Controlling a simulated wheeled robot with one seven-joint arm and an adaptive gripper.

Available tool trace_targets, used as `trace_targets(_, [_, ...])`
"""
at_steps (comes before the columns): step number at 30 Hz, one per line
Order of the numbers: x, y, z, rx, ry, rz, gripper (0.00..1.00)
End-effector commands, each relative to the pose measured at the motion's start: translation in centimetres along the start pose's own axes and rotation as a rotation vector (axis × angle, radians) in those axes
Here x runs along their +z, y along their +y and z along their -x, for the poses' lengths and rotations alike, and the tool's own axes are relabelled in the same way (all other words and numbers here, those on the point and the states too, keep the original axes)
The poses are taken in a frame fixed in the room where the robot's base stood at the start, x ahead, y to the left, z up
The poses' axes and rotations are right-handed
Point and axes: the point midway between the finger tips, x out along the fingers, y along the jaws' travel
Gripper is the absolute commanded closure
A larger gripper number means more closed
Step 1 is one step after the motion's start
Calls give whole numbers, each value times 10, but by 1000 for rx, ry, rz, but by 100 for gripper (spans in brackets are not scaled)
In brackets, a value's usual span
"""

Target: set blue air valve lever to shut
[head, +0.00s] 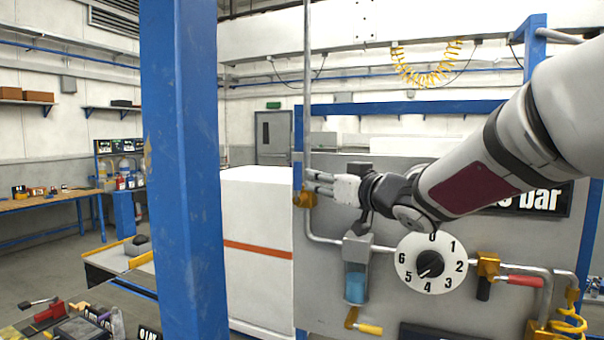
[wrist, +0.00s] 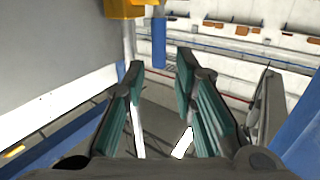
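A brass-yellow valve body (head: 304,199) sits on the vertical pipe at the panel's left edge. A narrow blue bar (head: 297,170), which looks like its lever, stands upright just above it, partly lost against the blue frame. My gripper (head: 312,181) reaches left across the panel, its fingertips close to the bar and valve. In the wrist view the gripper (wrist: 155,85) is open, with nothing between its green pads. The yellow valve (wrist: 125,8) shows there at the top edge, beyond the fingertips. A blue upright piece (wrist: 158,42) shows beside it; I cannot tell whether it is the lever.
The grey panel (head: 330,280) carries a numbered dial (head: 431,262), a blue-bowled filter (head: 356,285), a red-handled valve (head: 520,281) and a yellow-handled lever (head: 368,329). A thick blue column (head: 185,180) stands left of the panel. A white cabinet (head: 257,255) is behind.

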Motion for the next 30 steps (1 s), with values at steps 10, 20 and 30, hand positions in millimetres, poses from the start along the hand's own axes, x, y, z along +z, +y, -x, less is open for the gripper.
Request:
trace_targets(10, [0,-1,-68,-1,-1,1,74])
trace_targets(20, [0,0,-100,2,-1,1,74])
trace_targets(30, [0,0,-102,2,0,1,81])
